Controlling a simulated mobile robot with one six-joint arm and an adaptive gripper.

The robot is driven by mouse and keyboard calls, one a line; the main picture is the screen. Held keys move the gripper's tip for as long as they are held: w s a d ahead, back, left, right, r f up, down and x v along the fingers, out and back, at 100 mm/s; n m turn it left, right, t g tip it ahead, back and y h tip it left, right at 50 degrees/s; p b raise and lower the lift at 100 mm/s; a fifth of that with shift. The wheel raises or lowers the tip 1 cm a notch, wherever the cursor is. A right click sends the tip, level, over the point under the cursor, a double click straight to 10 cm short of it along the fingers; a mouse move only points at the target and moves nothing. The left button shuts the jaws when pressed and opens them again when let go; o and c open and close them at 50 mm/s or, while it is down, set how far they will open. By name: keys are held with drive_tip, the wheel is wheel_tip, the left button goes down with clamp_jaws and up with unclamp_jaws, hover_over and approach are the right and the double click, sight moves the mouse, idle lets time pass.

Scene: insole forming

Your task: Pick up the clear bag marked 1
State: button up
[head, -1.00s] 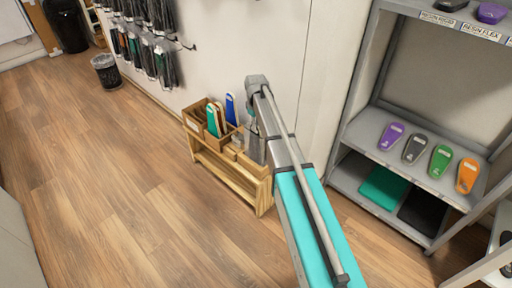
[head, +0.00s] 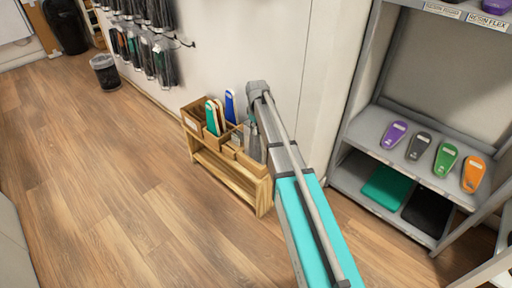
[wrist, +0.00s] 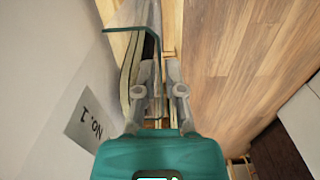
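My gripper (wrist: 160,72) points into the view from the bottom in the wrist view. Its two grey fingers are apart, with a thin upright edge between them. A see-through sheet with a dark teal edge (wrist: 118,29) lies at and beyond the left fingertip; I cannot tell for certain that it is the clear bag. A grey label reading "NO. 1" (wrist: 84,120) shows upside down on a pale surface left of the gripper. In the head view, my arm reaches to a wooden rack (head: 250,187), and a greyish sheet (head: 253,143) stands at its right end. My fingertips are hidden there.
Green and blue insoles (head: 212,118) stand in the rack's left compartments. A white wall is behind it. A grey shelf (head: 362,210) with several coloured insoles stands to the right. Packs hang on the wall, and a bin (head: 106,73) is at the far left. The wooden floor (head: 110,180) is clear.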

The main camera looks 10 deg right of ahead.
drive_tip(key=shift+f, duration=0.35)
idle(0.4)
clamp_jaws()
drive_tip(key=shift+r, duration=0.25)
wheel_tip(320, 180, up, 10)
drive_tip(key=p, duration=0.9)
drive_tip(key=shift+f+p, duration=0.2)
drive_tip(key=shift+p, duration=0.2)
drive_tip(key=shift+a, duration=0.1)
idle(1.2)
